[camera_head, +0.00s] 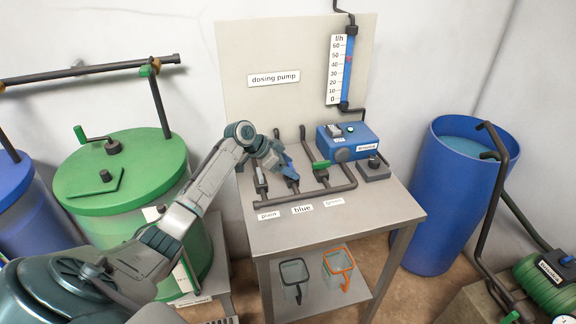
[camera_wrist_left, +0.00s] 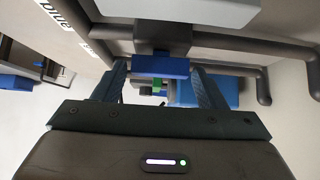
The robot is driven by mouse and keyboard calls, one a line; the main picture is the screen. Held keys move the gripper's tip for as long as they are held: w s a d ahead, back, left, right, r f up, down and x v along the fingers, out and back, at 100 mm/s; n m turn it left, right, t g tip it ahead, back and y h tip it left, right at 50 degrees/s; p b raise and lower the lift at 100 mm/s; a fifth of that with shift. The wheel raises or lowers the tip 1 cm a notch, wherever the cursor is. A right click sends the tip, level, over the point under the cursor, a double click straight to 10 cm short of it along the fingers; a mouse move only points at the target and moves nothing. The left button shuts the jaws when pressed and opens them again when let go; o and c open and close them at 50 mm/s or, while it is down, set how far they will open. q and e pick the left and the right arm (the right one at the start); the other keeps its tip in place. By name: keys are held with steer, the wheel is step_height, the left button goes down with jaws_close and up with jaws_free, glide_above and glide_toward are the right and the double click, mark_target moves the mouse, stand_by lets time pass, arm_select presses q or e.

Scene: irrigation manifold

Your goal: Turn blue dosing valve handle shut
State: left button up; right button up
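The blue valve handle (camera_wrist_left: 160,66) shows in the wrist view as a short blue bar lying crosswise on a dark valve body. My left gripper (camera_wrist_left: 158,78) has its two fingers apart, one on each side of the bar. Small gaps seem to remain between fingers and bar, so I see no clear grip. In the head view my left gripper (camera_head: 281,164) is at the middle pipe, behind the "blue" label (camera_head: 302,209), and partly hides the valve. My right gripper is not in view.
A green handle (camera_head: 321,165) sits on the pipe to the right, and another valve (camera_head: 261,180) stands to the left. The blue pump (camera_head: 348,142) and a flow gauge (camera_head: 341,70) are behind. The front of the metal table (camera_head: 350,223) is clear.

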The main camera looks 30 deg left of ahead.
arm_select(q)
steer(key=c, duration=0.6)
steer(key=shift+c, duration=0.2)
